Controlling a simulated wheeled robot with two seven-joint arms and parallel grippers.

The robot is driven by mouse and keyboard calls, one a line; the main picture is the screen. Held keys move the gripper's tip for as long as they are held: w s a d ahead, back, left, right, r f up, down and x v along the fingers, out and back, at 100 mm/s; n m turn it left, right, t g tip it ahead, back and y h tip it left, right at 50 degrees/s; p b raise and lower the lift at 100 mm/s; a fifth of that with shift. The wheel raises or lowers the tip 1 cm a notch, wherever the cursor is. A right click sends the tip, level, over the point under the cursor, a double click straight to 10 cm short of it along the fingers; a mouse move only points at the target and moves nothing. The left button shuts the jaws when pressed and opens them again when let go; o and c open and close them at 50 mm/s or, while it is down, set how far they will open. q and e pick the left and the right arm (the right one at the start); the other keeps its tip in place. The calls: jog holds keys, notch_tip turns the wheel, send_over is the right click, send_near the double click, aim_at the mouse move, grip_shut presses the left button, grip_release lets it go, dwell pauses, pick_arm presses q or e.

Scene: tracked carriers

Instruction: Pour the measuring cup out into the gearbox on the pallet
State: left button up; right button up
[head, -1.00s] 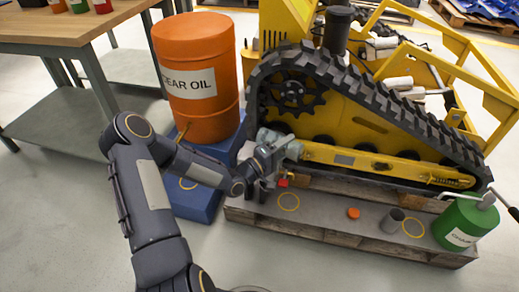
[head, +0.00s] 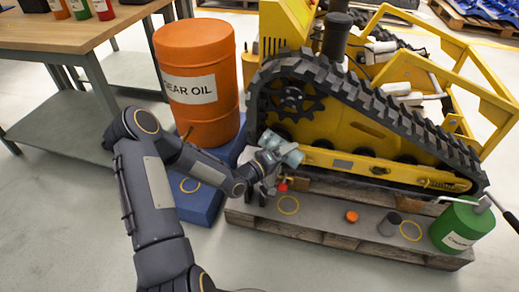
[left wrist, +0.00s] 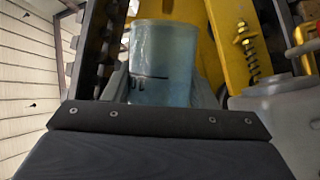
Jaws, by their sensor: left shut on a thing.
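The measuring cup (head: 292,155) is pale blue-green and see-through. My left gripper (head: 271,163) is shut on it and holds it tilted above the left end of the pallet (head: 320,226), in front of the yellow tracked carrier (head: 350,135). In the left wrist view the cup (left wrist: 165,50) fills the space between the fingers, with dark marks on its wall. A pale grey housing (left wrist: 280,110) stands at the right of that view; I cannot tell whether it is the gearbox. In the head view my gripper hides much of the area below the cup. My right gripper is not in view.
An orange gear oil drum (head: 200,85) stands on a blue base (head: 198,203) to the left. The pallet's front holds an orange cap (head: 351,216), a small grey cup (head: 389,224) and a green can (head: 462,229). A workbench (head: 75,35) stands at upper left.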

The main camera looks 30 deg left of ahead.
pick_arm(q)
jog(key=shift+f+m+b, duration=0.25)
jog(key=shift+m+b, duration=0.15)
jog(key=shift+b, duration=0.15)
jog(key=shift+a+f, duration=0.1)
jog(key=shift+f, duration=0.15)
jog(key=shift+a+r+m+g+y, duration=0.1)
jog(key=shift+r+m+g+y, duration=0.35)
jog(key=shift+m, duration=0.55)
jog(key=shift+a+m+g+y, duration=0.25)
jog(key=shift+m, duration=0.95)
jog(key=m+y+b, duration=0.2)
jog(key=b, duration=0.1)
jog(key=d+m+g+b, duration=0.1)
jog(key=shift+f+m+y+b, duration=0.3)
jog(key=shift+m+y+b, duration=0.05)
jog(key=shift+m+y, duration=0.05)
jog(key=shift+d+m+y+b, duration=0.1)
jog(key=shift+m+y+b, duration=0.3)
jog(key=shift+b, duration=0.05)
jog(key=shift+m, duration=0.4)
jog(key=shift+f, duration=0.1)
